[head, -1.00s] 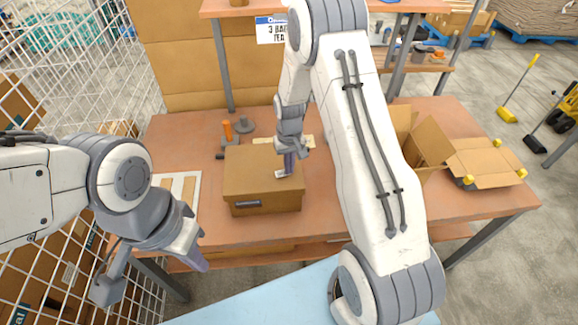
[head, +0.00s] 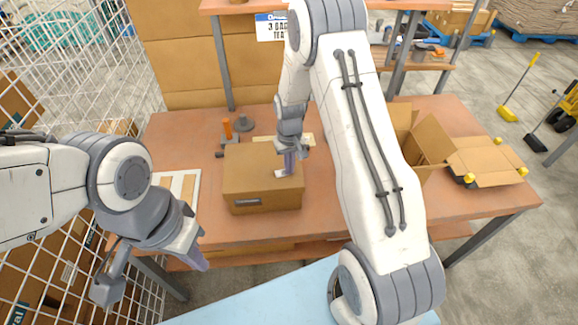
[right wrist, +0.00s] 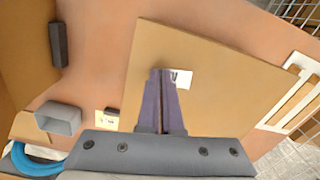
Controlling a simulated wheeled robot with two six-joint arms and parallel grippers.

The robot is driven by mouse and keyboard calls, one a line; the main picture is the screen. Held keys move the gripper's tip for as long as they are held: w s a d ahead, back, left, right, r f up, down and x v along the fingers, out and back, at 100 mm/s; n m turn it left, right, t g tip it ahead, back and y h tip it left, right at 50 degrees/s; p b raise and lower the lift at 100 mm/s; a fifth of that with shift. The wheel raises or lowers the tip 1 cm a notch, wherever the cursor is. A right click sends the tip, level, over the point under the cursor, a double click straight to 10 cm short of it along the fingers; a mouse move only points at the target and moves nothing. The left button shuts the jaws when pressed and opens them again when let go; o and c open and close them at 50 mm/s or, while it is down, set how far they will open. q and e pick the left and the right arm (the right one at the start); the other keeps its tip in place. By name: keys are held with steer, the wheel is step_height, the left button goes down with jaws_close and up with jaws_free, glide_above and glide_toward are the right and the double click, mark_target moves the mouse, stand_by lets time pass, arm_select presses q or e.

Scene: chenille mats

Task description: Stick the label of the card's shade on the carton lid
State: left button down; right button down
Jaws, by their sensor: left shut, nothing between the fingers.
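The closed brown carton (head: 250,180) stands on the table, its flat lid facing up. My right gripper (head: 289,172) points down at the right part of the lid, its purple fingers close together on a whitish label (head: 282,174). In the right wrist view the label (right wrist: 181,78) sticks out sideways from the fingertips (right wrist: 161,72), at or just above the lid (right wrist: 215,90); a dark mark shows on it. I cannot tell if it touches all over. My left gripper (head: 199,262) is shut and empty, in front of the table's left front edge. I cannot clearly identify the shade card.
A white frame with tan strips (head: 194,190) lies left of the carton. An orange-handled tool (head: 228,130) and dark items lie behind it. An open carton (head: 430,145) stands at the right, beyond my right arm. A wire cage (head: 60,70) borders the left.

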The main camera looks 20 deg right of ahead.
steer(key=c, duration=0.6)
jaws_free()
steer(key=shift+c, duration=0.2)
steer(key=shift+r+p, duration=2.4)
steer(key=shift+r, duration=0.65)
